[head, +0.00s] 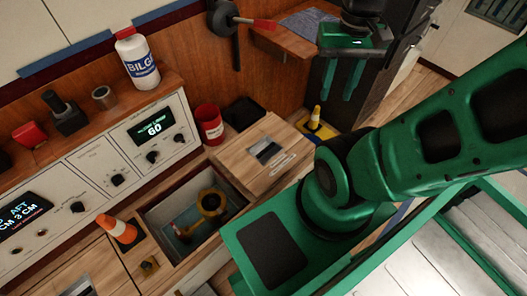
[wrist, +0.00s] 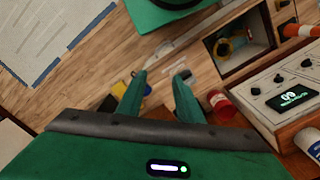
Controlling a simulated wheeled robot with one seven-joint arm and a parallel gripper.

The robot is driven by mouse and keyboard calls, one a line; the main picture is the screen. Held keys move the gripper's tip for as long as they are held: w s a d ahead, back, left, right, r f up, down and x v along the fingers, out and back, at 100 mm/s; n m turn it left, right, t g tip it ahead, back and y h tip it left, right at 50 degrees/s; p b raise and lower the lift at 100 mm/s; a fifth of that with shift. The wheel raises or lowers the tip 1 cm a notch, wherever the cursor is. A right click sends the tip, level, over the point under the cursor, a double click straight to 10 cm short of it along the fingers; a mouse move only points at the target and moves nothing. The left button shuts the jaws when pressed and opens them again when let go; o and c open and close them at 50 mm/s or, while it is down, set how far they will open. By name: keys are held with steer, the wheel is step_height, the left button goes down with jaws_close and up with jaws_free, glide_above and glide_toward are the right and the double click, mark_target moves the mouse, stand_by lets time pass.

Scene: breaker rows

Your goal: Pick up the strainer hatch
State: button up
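A square wooden hatch panel (head: 290,140) with a grey recessed plate and a small unreadable label lies beside an open compartment (head: 150,213), right of it in the head view. I take this panel to be the strainer hatch, though I cannot confirm it. In the wrist view its grey plate (wrist: 180,70) shows just beyond the fingertips, partly hidden. My gripper (head: 338,98) is at the upper right of the panel, well apart from it. Its two green fingers (wrist: 160,75) are spread with nothing between them.
The compartment holds a yellow round fitting (head: 212,202). A red can (head: 209,124) and a black block (head: 242,112) stand behind the panel. An orange cone (head: 118,229) stands left of the compartment. A white bottle (head: 137,58) stands on the shelf.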

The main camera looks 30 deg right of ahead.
steer(key=m, duration=0.9)
glide_above(265, 149)
step_height(265, 149, down, 36)
steer(key=f, duration=0.5)
steer(key=shift+w+a+f, duration=0.1)
steer(key=shift+w+a, duration=0.05)
steer(key=shift+a, duration=0.1)
steer(key=shift+s+d+f, duration=0.1)
steer(key=shift+s+f, duration=0.05)
steer(key=shift+f, duration=1.2)
steer(key=shift+s+d+f, duration=0.1)
steer(key=shift+f, duration=1.25)
steer(key=shift+c, duration=0.6)
jaws_close()
